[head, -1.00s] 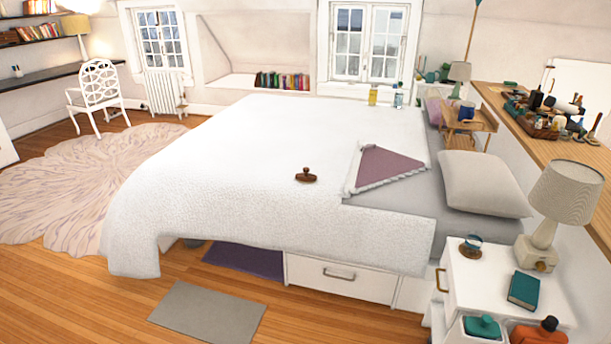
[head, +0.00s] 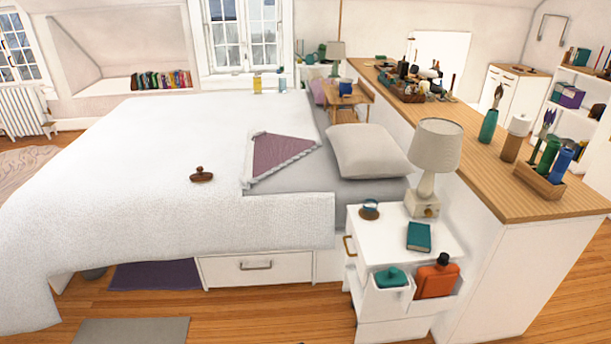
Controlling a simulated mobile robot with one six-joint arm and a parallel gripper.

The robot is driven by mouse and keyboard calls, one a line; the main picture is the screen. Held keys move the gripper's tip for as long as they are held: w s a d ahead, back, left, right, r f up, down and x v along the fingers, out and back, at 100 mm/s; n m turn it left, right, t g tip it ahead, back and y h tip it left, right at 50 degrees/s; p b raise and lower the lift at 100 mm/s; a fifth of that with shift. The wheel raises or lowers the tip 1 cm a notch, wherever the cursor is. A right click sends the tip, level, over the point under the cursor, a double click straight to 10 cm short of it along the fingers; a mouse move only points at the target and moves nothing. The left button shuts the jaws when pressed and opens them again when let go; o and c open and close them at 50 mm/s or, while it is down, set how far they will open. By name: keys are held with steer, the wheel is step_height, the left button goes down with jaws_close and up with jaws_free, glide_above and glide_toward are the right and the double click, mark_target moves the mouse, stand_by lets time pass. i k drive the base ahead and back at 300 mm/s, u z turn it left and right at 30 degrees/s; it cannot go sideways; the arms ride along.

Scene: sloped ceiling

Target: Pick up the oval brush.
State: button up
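A small dark brown object with an oval base and a knob on top, which looks like the oval brush (head: 202,175), sits on the white bedspread (head: 130,150). It is left of the folded purple cloth with a pale edge (head: 283,157) and apart from it. Nothing covers it. My gripper is not in view.
A white nightstand (head: 365,240) with a lamp (head: 434,160), a teal book (head: 419,237) and open bins stands right of the bed. A long wooden counter (head: 470,150) holds several items. Wooden floor (head: 255,320) and a grey mat (head: 130,332) lie in front.

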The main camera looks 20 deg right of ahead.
mark_target(200, 177)
steer(key=u, duration=4.55)
steer(key=i, duration=0.1)
steer(key=z, duration=3.4)
steer(key=i, duration=0.9)
steer(key=z, duration=0.4)
